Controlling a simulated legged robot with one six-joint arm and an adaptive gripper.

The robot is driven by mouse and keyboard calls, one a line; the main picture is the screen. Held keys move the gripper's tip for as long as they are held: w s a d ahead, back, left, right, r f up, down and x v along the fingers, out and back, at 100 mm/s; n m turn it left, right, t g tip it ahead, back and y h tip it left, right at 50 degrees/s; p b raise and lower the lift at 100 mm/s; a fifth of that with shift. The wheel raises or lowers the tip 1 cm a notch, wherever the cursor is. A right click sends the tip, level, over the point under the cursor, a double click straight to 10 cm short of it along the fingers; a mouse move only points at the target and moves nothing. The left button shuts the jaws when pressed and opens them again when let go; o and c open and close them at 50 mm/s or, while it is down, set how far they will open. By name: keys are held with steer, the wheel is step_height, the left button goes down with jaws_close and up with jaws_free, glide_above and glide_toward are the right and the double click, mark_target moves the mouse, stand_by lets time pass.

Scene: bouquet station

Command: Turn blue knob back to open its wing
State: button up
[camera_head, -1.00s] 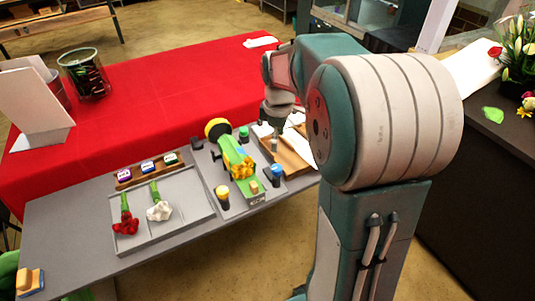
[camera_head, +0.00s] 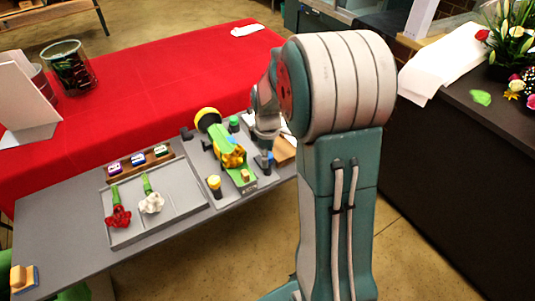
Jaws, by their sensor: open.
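The blue knob (camera_head: 268,156) is a short dark post with a blue top, upright on the right side of the grey fixture board. It is partly covered by my gripper (camera_head: 265,146), which is open, points down and is directly above or around the knob; I cannot tell whether it touches. Beside it on the board lies a green holder (camera_head: 227,144) with a yellow bunch in it. A green-topped knob (camera_head: 234,123) and a yellow-topped knob (camera_head: 214,184) stand on the same board. The knob's wing cannot be made out clearly.
A grey tray (camera_head: 180,196) with red and white flowers lies left of the board. A wooden rack (camera_head: 138,164) with small colored blocks stands behind it. A brown wooden block (camera_head: 285,150) is right of my gripper. The red cloth (camera_head: 150,95) behind is mostly clear.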

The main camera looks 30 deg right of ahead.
steer(key=shift+c, duration=0.3)
jaws_close()
steer(key=m, duration=0.4)
steer(key=shift+m, duration=0.3)
steer(key=m, duration=0.4)
steer(key=shift+m, duration=0.3)
steer(key=m, duration=0.4)
steer(key=shift+m, duration=0.3)
steer(key=shift+s+m, duration=0.1)
steer(key=shift+m, duration=2.1)
